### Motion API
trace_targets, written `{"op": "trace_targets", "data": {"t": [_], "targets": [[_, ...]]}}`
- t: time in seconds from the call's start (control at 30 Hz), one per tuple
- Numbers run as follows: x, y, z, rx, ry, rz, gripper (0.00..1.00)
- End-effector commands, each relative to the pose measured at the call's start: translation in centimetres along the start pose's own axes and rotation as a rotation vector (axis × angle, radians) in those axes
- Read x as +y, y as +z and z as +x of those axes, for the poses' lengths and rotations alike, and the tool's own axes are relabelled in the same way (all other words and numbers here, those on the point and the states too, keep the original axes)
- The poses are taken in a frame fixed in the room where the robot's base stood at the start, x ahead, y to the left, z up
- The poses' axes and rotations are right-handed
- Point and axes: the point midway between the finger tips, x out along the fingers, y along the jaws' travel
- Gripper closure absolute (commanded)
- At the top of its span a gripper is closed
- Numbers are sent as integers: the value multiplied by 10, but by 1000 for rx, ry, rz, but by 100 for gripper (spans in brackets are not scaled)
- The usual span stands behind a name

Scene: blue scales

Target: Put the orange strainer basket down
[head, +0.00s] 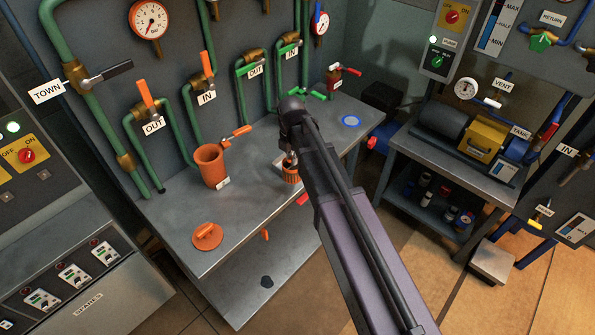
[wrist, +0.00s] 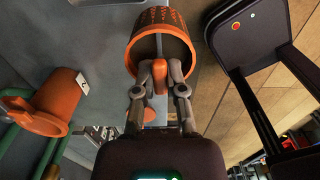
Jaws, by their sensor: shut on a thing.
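The orange strainer basket (head: 291,174) is below my gripper (head: 288,158) in the head view, over the middle of the steel bench. In the wrist view the basket (wrist: 148,22) is a dark mesh cup with an orange rim, its open end facing me. My gripper (wrist: 160,88) is shut on the basket's orange handle (wrist: 159,75). I cannot tell whether the basket's bottom touches the bench. My arm hides part of the bench to the right.
An orange strainer body (head: 211,168) stands on the bench (head: 183,243) to the left. An orange lid (head: 207,237) lies near the front. Green pipes and orange-handled valves line the wall behind.

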Motion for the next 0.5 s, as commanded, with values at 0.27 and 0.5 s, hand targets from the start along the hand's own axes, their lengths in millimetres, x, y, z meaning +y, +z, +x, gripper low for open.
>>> {"op": "trace_targets", "data": {"t": [0.27,0.5], "targets": [[9,-38,23,0,0,19,100],[10,-40,22,0,0,21,100]]}}
